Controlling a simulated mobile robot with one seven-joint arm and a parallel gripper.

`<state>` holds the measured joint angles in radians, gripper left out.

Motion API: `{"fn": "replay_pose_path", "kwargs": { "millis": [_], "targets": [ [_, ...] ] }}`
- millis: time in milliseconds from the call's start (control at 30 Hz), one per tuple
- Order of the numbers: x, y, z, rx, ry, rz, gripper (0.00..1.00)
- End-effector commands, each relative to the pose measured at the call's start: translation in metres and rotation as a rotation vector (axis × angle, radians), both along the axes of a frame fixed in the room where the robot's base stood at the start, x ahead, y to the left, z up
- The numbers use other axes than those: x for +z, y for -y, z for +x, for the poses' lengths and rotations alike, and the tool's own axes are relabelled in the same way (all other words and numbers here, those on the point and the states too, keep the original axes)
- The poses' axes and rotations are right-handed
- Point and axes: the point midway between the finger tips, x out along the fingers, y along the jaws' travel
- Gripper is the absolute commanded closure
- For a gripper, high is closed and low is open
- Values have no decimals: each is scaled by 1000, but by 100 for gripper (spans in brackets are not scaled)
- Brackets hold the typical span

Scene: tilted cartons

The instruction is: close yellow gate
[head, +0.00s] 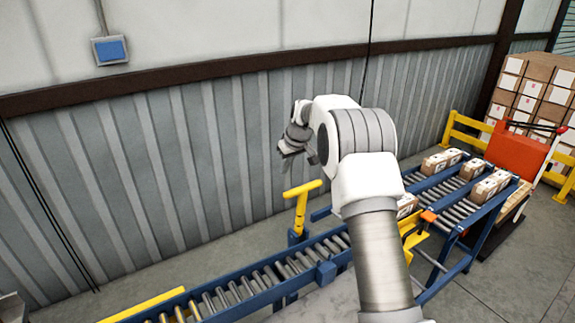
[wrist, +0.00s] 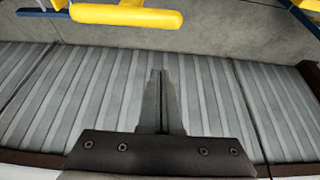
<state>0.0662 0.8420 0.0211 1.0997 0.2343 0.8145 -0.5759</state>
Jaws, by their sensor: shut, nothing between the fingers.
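A yellow T-shaped bar (head: 302,196) stands upright on a blue post beside the roller conveyor in the head view. A thick yellow bar (wrist: 127,14), seemingly the same one, crosses the top left of the wrist view. More yellow framework (head: 413,236) shows just right of my arm, partly hidden by it. I cannot tell for certain which yellow part is the gate. My gripper (head: 286,152) is raised above and slightly left of the T-shaped bar, apart from it. Its fingers (wrist: 160,76) are together and empty, with the corrugated wall behind them in the wrist view.
The blue-framed roller conveyor (head: 262,286) runs from lower left toward several cartons (head: 442,162) on rollers at right. An orange-red machine (head: 492,150) and stacked boxes (head: 537,92) stand farther right. The corrugated wall (head: 200,160) closes off the back.

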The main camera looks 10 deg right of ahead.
Motion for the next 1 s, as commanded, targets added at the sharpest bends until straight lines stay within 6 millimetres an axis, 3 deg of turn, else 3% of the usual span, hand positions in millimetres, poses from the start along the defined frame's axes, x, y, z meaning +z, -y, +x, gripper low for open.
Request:
{"fn": "replay_pose_path", "kwargs": {
  "millis": [333, 700, 1000],
  "targets": [
    [-58, -11, 25, 0, -2, -1, 100],
    [-60, 2, -5, -2, -1, 0, 100],
    [-62, 5, -12, 0, 0, 0, 100]
  ]
}}
